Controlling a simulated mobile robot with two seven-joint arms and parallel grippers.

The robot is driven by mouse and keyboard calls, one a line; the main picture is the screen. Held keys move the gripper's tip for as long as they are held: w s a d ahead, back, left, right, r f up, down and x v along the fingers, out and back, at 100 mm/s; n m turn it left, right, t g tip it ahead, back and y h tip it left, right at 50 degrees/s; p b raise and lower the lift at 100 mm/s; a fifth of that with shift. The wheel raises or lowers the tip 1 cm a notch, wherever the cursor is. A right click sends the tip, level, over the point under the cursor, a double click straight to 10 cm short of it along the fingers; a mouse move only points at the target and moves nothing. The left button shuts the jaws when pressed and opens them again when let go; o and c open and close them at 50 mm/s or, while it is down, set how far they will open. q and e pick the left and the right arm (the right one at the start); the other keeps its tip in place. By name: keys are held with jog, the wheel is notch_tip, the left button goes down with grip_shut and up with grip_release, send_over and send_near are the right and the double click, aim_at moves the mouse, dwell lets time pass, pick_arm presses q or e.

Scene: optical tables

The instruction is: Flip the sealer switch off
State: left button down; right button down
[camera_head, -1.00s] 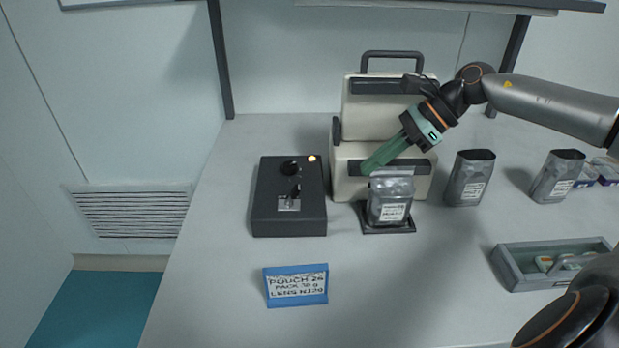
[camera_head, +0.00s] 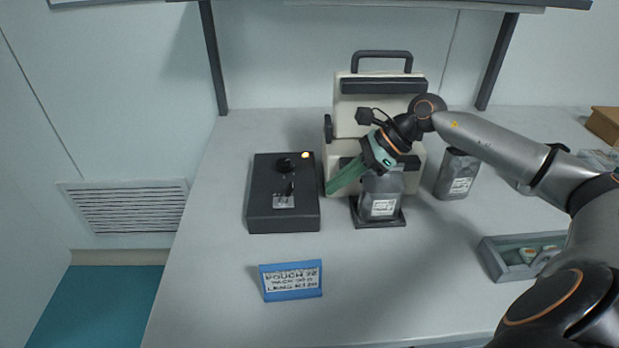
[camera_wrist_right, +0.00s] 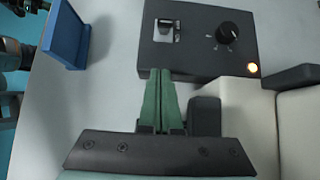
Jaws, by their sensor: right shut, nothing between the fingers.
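The dark control box (camera_head: 262,218) stands on the table left of the cream sealer (camera_head: 378,100). On its top are a toggle switch (camera_head: 290,188) on a pale plate, a round knob (camera_head: 284,165) and a lit orange lamp (camera_head: 305,155). The right wrist view also shows the switch (camera_wrist_right: 167,27), knob (camera_wrist_right: 228,32) and glowing lamp (camera_wrist_right: 252,68). My right gripper (camera_head: 328,190) has green fingers, shut and empty, just right of the box; in the right wrist view the fingertips (camera_wrist_right: 161,72) point at the box's near edge, apart from the switch. My left gripper is not in view.
A grey pouch (camera_head: 381,196) stands on a dark stand in front of the sealer, close to my right gripper. Another pouch (camera_head: 457,174) is farther right. A blue sign (camera_head: 291,281) stands in front of the box. A grey tray (camera_head: 497,264) sits at the right.

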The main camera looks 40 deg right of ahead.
aim_at(289, 190)
jog(key=x, duration=0.3)
jog(key=shift+w+a+r, duration=0.1)
jog(key=shift+a, duration=0.1)
jog(key=shift+w+a+r+p, duration=0.55)
jog(key=shift+a+r+p, duration=0.2)
jog(key=shift+w+a+r, duration=0.2)
jog(key=shift+w+a, duration=0.05)
jog(key=shift+a, duration=0.25)
jog(key=shift+p, duration=0.3)
jog(key=shift+r, duration=0.2)
jog(key=shift+w+a+h+p, duration=0.1)
jog(key=shift+h+p, duration=0.3)
jog(key=shift+p, duration=0.1)
